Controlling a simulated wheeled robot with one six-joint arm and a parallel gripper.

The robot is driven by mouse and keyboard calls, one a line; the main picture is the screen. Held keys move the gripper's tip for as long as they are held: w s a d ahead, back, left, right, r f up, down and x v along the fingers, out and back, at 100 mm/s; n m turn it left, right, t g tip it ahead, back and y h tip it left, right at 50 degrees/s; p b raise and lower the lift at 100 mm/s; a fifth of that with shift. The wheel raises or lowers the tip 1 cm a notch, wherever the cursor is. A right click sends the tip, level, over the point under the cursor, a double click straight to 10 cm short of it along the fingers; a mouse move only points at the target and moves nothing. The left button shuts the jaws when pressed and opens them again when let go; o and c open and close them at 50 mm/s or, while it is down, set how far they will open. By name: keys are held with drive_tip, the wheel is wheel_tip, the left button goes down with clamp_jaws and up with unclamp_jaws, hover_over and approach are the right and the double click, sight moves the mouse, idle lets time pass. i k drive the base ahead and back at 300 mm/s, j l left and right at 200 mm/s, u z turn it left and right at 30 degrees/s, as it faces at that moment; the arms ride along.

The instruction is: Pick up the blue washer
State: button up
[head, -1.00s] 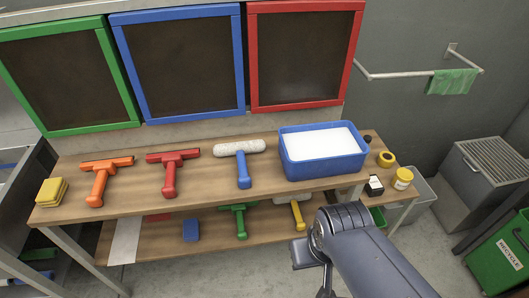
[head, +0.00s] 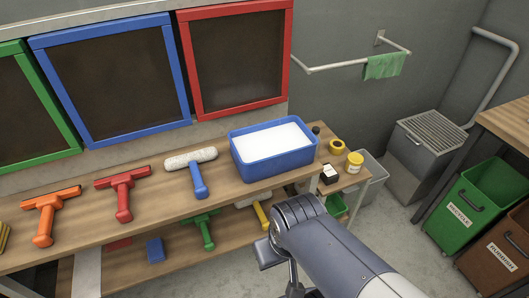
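The blue washer, with a blue handle (head: 198,182) and a white fluffy head (head: 190,158), lies on the wooden table top. Its handle points toward me, and it sits between the red squeegee (head: 122,190) and the blue tub (head: 270,148). My grey arm rises from the bottom of the view, right of and nearer than the washer. Its bend shows in front of the lower shelf, well apart from the washer. My gripper's fingers do not show; they are below the frame or hidden by the arm.
An orange squeegee (head: 48,213) lies farther left. A green squeegee (head: 203,225), a blue block (head: 155,249) and a yellow-handled washer (head: 261,214) are on the lower shelf. Yellow tape (head: 337,146) and a yellow jar (head: 354,162) stand right of the tub. Green and brown bins stand at right.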

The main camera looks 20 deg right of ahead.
sight(192, 160)
drive_tip(key=i+j+z, duration=0.3)
drive_tip(key=j, duration=0.35)
drive_tip(key=i+j+z, duration=0.15)
drive_tip(key=j, duration=0.2)
drive_tip(key=i+j+z, duration=0.15)
drive_tip(key=j, duration=0.25)
